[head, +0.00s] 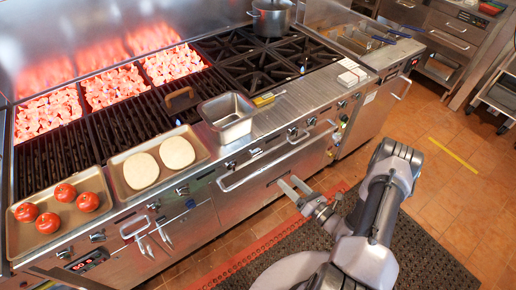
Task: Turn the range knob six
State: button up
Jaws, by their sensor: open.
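A row of small metal knobs runs along the steel front rail of the range (207,177). Knobs show at the left (97,237), near the middle (230,165) and to the right (292,130). No readable number marks one of them as range knob six, so I cannot tell which it is. My gripper (290,184) is open and empty. It is in front of the range, below the right-hand knobs and the oven handle, apart from the knobs.
A long oven handle (270,163) sticks out below the knobs. Tongs (140,240) hang at the left. A dark mat (425,255) covers the floor.

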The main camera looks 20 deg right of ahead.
aim_at(259, 154)
jog(key=b+x, duration=0.1)
jog(key=x, duration=0.7)
jog(key=b+x, duration=0.2)
jog(key=x, duration=0.7)
jog(key=shift+w+a+f, duration=0.1)
jog(key=shift+w+f, duration=0.05)
jog(key=shift+f, duration=0.05)
jog(key=c, duration=1.4)
jog(key=shift+m, duration=0.3)
jog(key=m+b, duration=0.3)
jog(key=m, duration=0.5)
jog(key=shift+f+t, duration=0.15)
jog(key=shift+t, duration=0.15)
jog(key=shift+m, duration=0.4)
